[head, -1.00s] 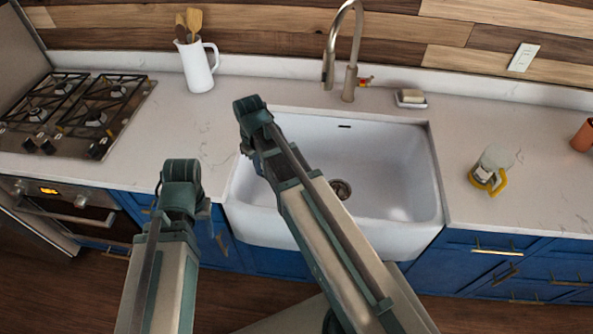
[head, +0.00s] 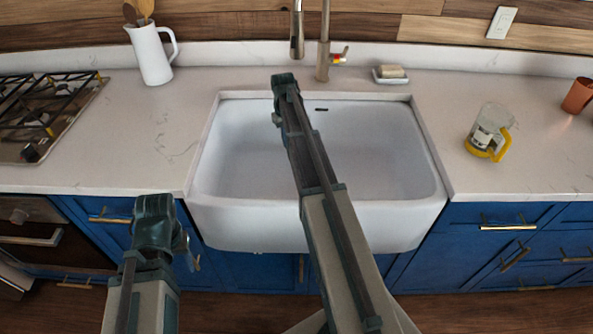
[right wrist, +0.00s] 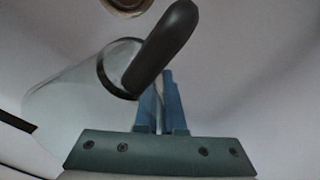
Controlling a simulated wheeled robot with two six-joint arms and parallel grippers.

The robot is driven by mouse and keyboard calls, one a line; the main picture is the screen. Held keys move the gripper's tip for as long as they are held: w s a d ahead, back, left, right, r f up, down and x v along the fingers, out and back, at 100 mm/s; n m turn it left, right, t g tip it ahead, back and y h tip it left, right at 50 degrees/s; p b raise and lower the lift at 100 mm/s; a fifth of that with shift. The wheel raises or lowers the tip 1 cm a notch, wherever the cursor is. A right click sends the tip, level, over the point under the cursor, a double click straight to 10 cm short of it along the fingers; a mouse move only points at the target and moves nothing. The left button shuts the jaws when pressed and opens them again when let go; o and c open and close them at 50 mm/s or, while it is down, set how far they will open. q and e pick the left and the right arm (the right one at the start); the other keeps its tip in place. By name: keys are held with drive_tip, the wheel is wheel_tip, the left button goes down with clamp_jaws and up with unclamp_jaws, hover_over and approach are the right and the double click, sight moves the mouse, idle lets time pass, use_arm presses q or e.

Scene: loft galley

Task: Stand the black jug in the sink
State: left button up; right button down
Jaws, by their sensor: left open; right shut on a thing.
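The black jug (right wrist: 163,48) shows in the right wrist view, a clear vessel with a dark rim and dark handle, lying aslant in the picture. My right gripper (right wrist: 160,102) is shut on its handle. The white sink (head: 228,160) is in the middle of the head view. My right arm reaches over it and hides its drain, the jug and the right gripper there. A round drain shows at the top of the right wrist view. I cannot tell whether the jug touches the sink floor. My left gripper (head: 178,243) is low at left, before the cabinets, open, its fingers hardly visible.
A clear jug with a yellow handle (head: 490,130) stands on the right counter, with a copper cup (head: 578,96) beyond. A soap dish (head: 400,80) and the faucet (head: 323,55) are behind the sink. A white pitcher (head: 151,57) and stove (head: 40,115) are at left.

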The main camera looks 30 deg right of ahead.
drive_tip(key=shift+f+b, duration=4.95)
drive_tip(key=shift+f, duration=0.1)
drive_tip(key=shift+f, duration=0.15)
drive_tip(key=c, duration=1)
unclamp_jaws()
drive_tip(key=r+p, duration=1.2)
drive_tip(key=shift+a+r, duration=0.2)
drive_tip(key=shift+r, duration=0.1)
